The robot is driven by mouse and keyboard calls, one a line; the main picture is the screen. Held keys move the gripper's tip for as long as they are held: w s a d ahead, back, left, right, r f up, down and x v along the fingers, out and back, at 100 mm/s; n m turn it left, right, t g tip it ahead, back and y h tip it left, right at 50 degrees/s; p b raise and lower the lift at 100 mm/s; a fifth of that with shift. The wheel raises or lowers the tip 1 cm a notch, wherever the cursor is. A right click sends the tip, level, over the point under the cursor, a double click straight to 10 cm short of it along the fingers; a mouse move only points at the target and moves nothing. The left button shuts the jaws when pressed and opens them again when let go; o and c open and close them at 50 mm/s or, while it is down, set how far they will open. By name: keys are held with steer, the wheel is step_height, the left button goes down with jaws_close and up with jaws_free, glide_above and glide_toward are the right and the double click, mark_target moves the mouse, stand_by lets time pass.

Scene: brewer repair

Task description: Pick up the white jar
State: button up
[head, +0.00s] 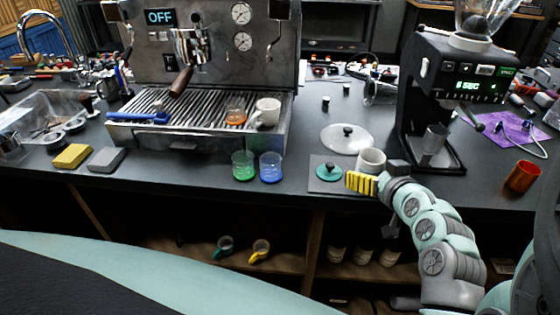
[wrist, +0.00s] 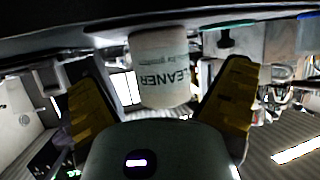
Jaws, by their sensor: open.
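The white jar (head: 371,161) stands on the counter, just behind my gripper's yellow fingers in the head view. In the wrist view, which looks upside down, the white jar (wrist: 160,68) carries dark lettering reading "CLEANER". My gripper (head: 361,183) is at the counter's front edge, close to the jar. In the wrist view my gripper (wrist: 160,85) is open, with a yellow finger on each side of the jar and visible gaps between them. The jar's lower front is partly hidden by the gripper in the head view.
A dark square plate with a teal round piece (head: 328,172) lies just left of my gripper. A white round lid (head: 346,138) lies behind. The black grinder (head: 450,95) stands right. Green (head: 243,165) and blue (head: 271,167) cups stand left, before the espresso machine (head: 205,50).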

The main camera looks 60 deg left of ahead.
mark_target(375, 174)
steer(key=shift+p+x, duration=0.45)
steer(key=shift+x, duration=1.35)
steer(key=shift+c, duration=0.2)
steer(key=c, duration=1.3)
